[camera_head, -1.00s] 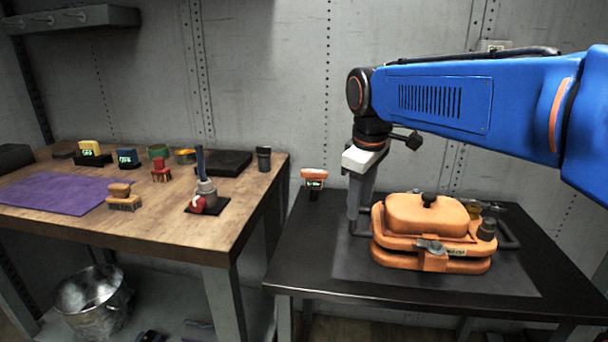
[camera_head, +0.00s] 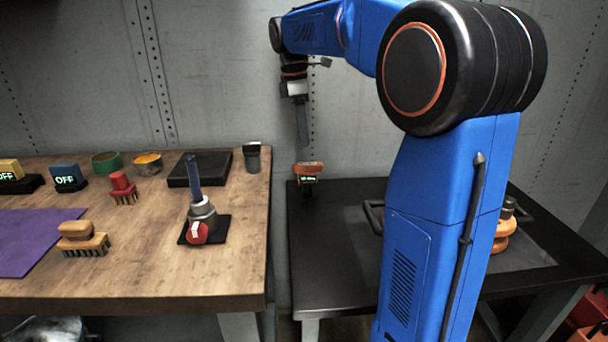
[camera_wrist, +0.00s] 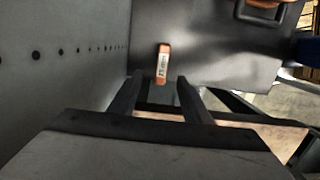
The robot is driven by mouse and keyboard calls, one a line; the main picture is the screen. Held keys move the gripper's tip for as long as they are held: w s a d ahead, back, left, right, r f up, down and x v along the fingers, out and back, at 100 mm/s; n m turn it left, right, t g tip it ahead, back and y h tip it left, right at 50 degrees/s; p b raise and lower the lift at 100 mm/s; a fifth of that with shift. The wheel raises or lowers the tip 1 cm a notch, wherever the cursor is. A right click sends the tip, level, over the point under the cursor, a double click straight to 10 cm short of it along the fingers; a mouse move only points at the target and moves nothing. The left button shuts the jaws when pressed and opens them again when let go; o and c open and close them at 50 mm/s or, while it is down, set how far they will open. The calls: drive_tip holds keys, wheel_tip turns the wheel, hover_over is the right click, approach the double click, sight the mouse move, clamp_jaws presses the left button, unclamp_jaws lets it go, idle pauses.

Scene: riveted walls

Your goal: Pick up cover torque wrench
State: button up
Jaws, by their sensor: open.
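A small orange-topped tool with a lit display (camera_head: 308,171), which I take to be the cover torque wrench, stands at the back left of the black table near the wall. In the wrist view the orange tool (camera_wrist: 163,63) shows just beyond the fingertips, between them. My gripper (camera_head: 303,143) points down above the tool, apart from it. The wrist view shows my gripper (camera_wrist: 160,84) open and empty. The tool's lower part is dark and hard to make out.
The black table (camera_head: 335,235) is mostly bare at its left. An orange housing (camera_head: 505,236) is largely hidden behind my arm. The wooden bench (camera_head: 150,270) at left holds a grey tool with a red knob (camera_head: 200,222), a brush (camera_head: 82,240) and a dark cup (camera_head: 252,158).

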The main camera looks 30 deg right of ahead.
sight(307, 163)
drive_tip(key=f, duration=0.6)
drive_tip(key=d+f, duration=0.1)
drive_tip(key=f, duration=0.3)
drive_tip(key=shift+s, duration=0.25)
drive_tip(key=shift+s+d+f, duration=0.15)
drive_tip(key=shift+f, duration=1.25)
drive_tip(key=shift+s+d+f, duration=0.1)
drive_tip(key=shift+s+f, duration=0.05)
drive_tip(key=shift+f, duration=1.2)
clamp_jaws()
drive_tip(key=shift+r, duration=0.1)
